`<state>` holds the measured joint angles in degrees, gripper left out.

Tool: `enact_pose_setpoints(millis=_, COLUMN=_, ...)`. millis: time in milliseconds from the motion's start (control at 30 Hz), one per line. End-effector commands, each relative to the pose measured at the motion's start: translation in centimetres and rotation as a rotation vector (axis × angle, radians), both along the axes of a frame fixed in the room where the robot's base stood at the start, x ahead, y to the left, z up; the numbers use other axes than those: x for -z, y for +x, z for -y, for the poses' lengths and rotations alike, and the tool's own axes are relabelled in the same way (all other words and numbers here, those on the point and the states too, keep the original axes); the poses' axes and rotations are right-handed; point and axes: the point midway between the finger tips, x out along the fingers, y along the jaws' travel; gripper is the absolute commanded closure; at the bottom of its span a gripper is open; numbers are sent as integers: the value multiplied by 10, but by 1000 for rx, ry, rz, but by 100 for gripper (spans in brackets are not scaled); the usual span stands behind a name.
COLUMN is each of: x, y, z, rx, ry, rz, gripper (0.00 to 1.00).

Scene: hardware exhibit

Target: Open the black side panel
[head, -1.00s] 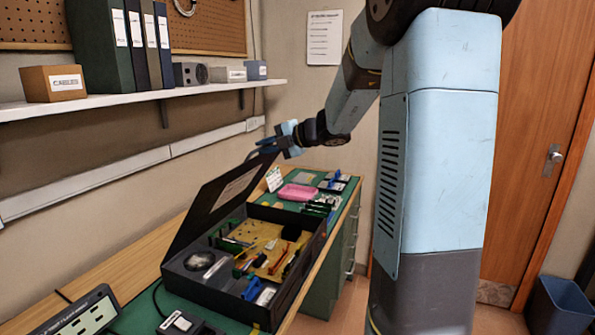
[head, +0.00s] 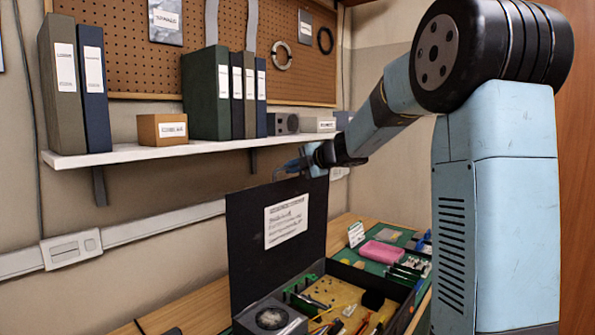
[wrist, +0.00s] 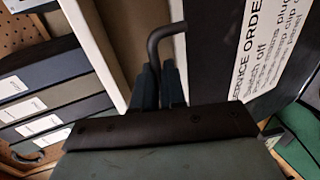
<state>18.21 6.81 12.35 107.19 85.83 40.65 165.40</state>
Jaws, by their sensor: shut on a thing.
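The black side panel (head: 246,240) stands nearly upright at the back of the open black case in the head view. A white printed sheet (head: 286,221) is on its inner face. In the wrist view the panel (wrist: 207,45) is just right of my gripper. My gripper (head: 290,168) is at the panel's top edge. In the wrist view my gripper (wrist: 163,75) is shut on a thin bent dark handle (wrist: 154,42). Inside the case are a round fan (head: 270,318) and a yellow board (head: 345,300).
A white wall shelf (head: 130,153) with binders and small boxes is behind and left of my gripper. A pink tray (head: 381,252) and small parts lie on the bench to the right. A white wall rail (head: 150,235) runs below the shelf.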

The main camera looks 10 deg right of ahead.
Motion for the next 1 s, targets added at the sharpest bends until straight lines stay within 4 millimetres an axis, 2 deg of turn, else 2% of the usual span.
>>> enact_pose_setpoints(millis=33, x=11, y=-1, z=-5, rx=-14, ry=-3, rz=-18, gripper=100)
enact_pose_setpoints(millis=367, x=11, y=0, z=0, rx=-5, ry=-3, rz=-18, gripper=100)
enact_pose_setpoints(millis=400, x=11, y=0, z=0, rx=-5, ry=-4, rz=-18, gripper=87)
enact_pose_setpoints(millis=600, x=11, y=0, z=3, rx=1, ry=-3, rz=-17, gripper=69)
enact_pose_setpoints(millis=833, x=5, y=-7, z=11, rx=6, ry=-3, rz=-13, gripper=69)
enact_pose_setpoints(millis=1000, x=-6, y=-27, z=27, rx=7, ry=-3, rz=-9, gripper=69)
